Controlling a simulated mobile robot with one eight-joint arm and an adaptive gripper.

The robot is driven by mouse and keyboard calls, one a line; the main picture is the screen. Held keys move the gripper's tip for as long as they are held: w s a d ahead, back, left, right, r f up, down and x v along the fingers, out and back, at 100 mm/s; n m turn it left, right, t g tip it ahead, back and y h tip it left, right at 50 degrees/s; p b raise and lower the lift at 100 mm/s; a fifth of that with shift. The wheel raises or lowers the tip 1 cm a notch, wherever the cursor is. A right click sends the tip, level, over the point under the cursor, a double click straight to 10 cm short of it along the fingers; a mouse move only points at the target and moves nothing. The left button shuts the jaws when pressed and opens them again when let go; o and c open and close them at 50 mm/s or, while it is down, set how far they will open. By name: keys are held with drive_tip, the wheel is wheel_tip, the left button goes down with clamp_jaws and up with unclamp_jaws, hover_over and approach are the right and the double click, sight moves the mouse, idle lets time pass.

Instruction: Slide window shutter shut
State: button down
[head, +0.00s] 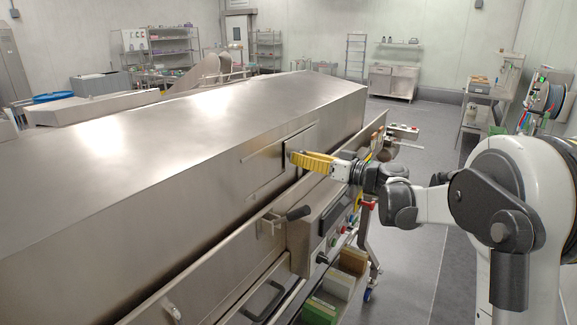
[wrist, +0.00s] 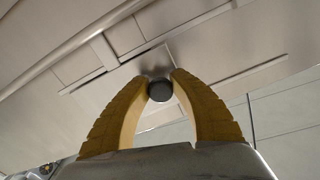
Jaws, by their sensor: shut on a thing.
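The window shutter (head: 265,163) is a flat metal panel on the near side of the long steel tunnel (head: 200,120). My gripper (head: 289,157) reaches it from the right with its yellow fingers. In the wrist view my gripper (wrist: 159,82) is closed around a dark round knob (wrist: 160,92), one finger on each side. The shutter's plate (wrist: 153,62) shows behind the knob, with thin rails beside it. The fingers hide part of the plate, and I cannot tell how much of the window is uncovered.
Bins (head: 340,284) sit below. Open floor (head: 425,262) lies to the right. Shelves and a sink stand far back.

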drive_tip(key=shift+w+d+r, duration=0.1)
drive_tip(key=shift+w+d, duration=0.4)
drive_tip(key=shift+w, duration=0.2)
drive_tip(key=c, duration=1.4)
unclamp_jaws()
drive_tip(key=shift+c, duration=0.2)
drive_tip(key=o, duration=0.3)
drive_tip(key=shift+w+d, duration=0.1)
drive_tip(key=shift+d, duration=0.1)
drive_tip(key=shift+a, duration=0.1)
drive_tip(key=v, duration=1.2)
